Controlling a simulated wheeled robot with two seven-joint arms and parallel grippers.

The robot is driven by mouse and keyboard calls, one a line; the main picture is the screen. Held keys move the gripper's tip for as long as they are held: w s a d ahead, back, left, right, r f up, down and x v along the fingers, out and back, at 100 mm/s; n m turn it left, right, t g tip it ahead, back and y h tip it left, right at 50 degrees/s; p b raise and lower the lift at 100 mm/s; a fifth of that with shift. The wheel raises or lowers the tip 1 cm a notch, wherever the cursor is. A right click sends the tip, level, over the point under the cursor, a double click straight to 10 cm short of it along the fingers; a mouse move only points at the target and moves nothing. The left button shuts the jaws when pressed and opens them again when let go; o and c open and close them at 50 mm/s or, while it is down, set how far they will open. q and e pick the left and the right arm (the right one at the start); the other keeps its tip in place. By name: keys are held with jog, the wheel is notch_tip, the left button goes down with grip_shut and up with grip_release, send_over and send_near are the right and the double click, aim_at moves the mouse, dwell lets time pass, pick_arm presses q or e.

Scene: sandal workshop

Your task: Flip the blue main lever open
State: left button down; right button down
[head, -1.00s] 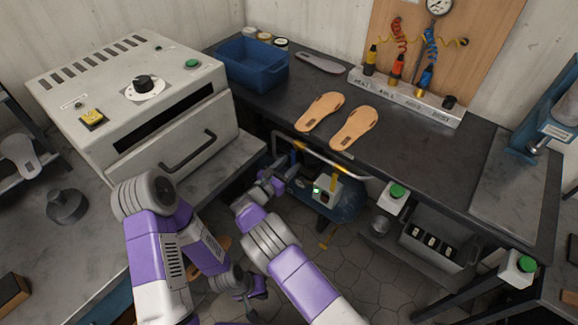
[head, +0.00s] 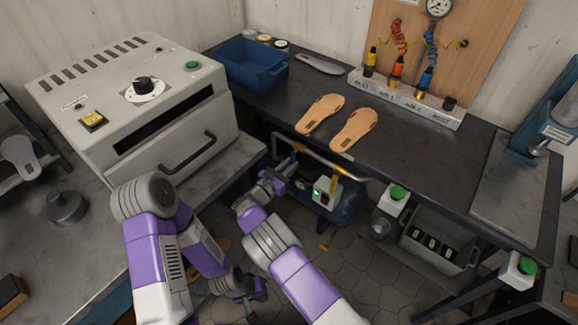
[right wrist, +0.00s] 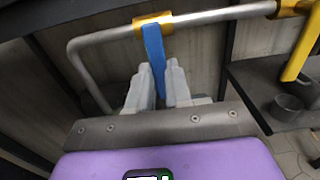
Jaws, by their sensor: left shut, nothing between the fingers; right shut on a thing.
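The blue main lever (right wrist: 153,50) hangs from a brass collar (right wrist: 152,22) on the grey pipe (right wrist: 215,15) in the right wrist view. It stands crosswise to the pipe, its free end between the two pale fingers. My right gripper (right wrist: 160,85) is shut on it. In the head view, my right gripper (head: 280,176) is under the bench edge by the pipe, and the lever shows only as a small blue piece (head: 288,163). My left gripper (head: 255,296) is low near the bottom edge, away from the lever, shut and empty.
A yellow lever (head: 334,180) is on the same pipe, right of my right gripper. A blue tank (head: 346,208) with a grey box (head: 327,193) sits below. The bench (head: 410,150) overhangs the pipe; the oven (head: 160,100) stands left.

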jog(key=shift+d, duration=0.1)
jog(key=shift+s+d+r+n+p, duration=0.1)
jog(key=shift+s+d+n+p, duration=0.2)
jog(key=shift+n, duration=0.85)
jog(key=shift+s+d+r+n+p, duration=0.2)
jog(key=shift+n+p, duration=0.35)
jog(key=shift+n, duration=0.65)
jog(key=shift+s+d+r+n+p, duration=0.15)
jog(key=shift+d+n+p, duration=0.25)
jog(key=shift+n, duration=0.75)
jog(key=shift+f, duration=0.1)
jog(key=c, duration=1)
grip_release()
jog(key=shift+c, duration=0.2)
jog(key=shift+a, duration=0.1)
